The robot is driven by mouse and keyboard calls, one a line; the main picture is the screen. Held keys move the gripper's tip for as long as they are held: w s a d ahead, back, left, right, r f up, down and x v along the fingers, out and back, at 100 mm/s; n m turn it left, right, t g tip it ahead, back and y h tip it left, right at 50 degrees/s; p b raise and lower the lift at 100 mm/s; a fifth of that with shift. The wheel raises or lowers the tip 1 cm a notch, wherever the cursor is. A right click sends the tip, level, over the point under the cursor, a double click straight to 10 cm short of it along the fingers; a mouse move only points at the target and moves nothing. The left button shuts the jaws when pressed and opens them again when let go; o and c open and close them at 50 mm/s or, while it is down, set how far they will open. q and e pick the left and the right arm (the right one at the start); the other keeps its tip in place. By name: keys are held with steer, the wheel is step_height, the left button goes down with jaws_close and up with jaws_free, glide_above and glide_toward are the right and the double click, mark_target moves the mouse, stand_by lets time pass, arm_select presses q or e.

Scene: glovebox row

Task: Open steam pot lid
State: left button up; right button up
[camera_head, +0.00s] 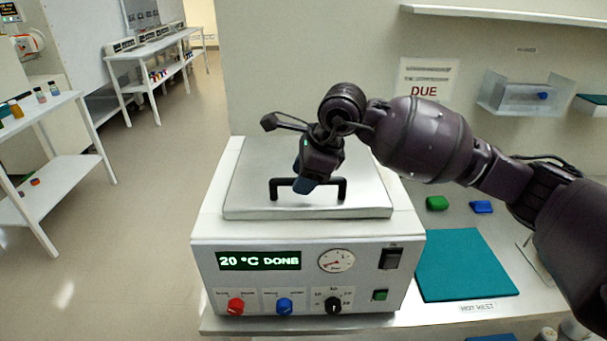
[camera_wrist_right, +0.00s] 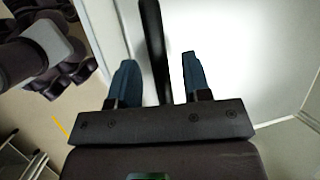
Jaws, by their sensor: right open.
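The steam pot (camera_head: 305,262) is a white box with a front panel; its display reads "20 °C DONE". Its flat metal lid (camera_head: 365,200) lies closed on top, with a black bar handle (camera_head: 335,182) on it. My right gripper (camera_head: 302,187) is over the handle, pointing down, and hides part of the bar. In the right wrist view the handle (camera_wrist_right: 152,50) runs between the two open blue fingers (camera_wrist_right: 157,78), with a gap on each side. My left gripper is not in view.
A teal mat (camera_head: 463,265) labelled "HOT REST" lies right of the pot. Green (camera_head: 437,203) and blue (camera_head: 481,207) blocks lie behind it. The pot's front has red (camera_head: 236,306) and blue knobs (camera_head: 284,306). A wall stands close behind the pot.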

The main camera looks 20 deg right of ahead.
steer(key=shift+c, duration=0.2)
steer(key=c, duration=0.7)
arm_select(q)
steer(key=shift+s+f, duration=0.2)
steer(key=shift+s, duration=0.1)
arm_select(e)
jaws_close()
